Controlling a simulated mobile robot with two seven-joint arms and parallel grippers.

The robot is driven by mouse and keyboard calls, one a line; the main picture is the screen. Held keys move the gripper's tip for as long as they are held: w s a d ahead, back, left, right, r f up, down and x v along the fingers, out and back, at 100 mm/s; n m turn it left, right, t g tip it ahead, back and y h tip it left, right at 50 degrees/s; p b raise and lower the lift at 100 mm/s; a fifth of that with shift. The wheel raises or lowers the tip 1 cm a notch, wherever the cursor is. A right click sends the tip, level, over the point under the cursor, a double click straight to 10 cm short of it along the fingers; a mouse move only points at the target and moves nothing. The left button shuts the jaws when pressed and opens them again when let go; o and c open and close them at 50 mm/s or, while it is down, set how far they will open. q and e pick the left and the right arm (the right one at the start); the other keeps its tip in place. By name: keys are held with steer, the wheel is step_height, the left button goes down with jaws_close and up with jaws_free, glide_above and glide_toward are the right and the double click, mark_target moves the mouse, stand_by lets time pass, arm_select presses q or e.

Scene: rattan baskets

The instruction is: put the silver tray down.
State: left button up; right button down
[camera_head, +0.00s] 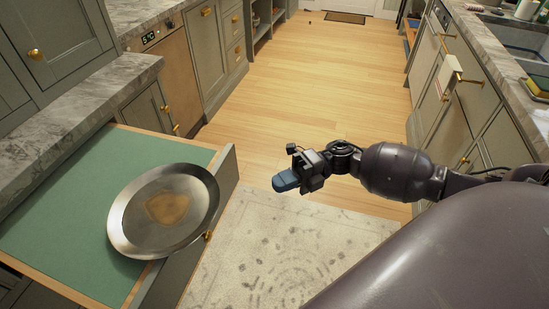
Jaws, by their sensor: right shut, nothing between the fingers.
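The silver tray (128,222) is a round, shallow metal dish with a brownish patch in its middle. It is at the left, at the open green-lined drawer (60,225), and overlaps the drawer's front edge in the picture. Whether it lies flat on the lining or is tilted on the edge, I cannot tell. My right gripper (287,180) is over the floor to the right of the tray, clear of it. It is shut and empty, with blue fingertips. My left gripper is not in view.
The drawer front (190,245) sticks out from the left cabinets, below a grey marble counter (75,105). A pale patterned rug (285,255) lies in front of it. The wooden floor (310,80) is clear toward the back. Cabinets and a counter with a sink line the right.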

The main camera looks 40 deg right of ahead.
mark_target(217, 187)
steer(key=w+a, duration=0.4)
steer(key=a, duration=0.6)
steer(key=shift+w+a, duration=0.1)
steer(key=shift+w, duration=0.05)
steer(key=shift+w+a+b, duration=0.15)
steer(key=shift+w+a, duration=0.45)
steer(key=shift+w, duration=0.15)
steer(key=shift+w+a+b, duration=0.15)
steer(key=shift+w+a, duration=0.4)
steer(key=shift+w, duration=0.2)
steer(key=shift+s+d, duration=0.1)
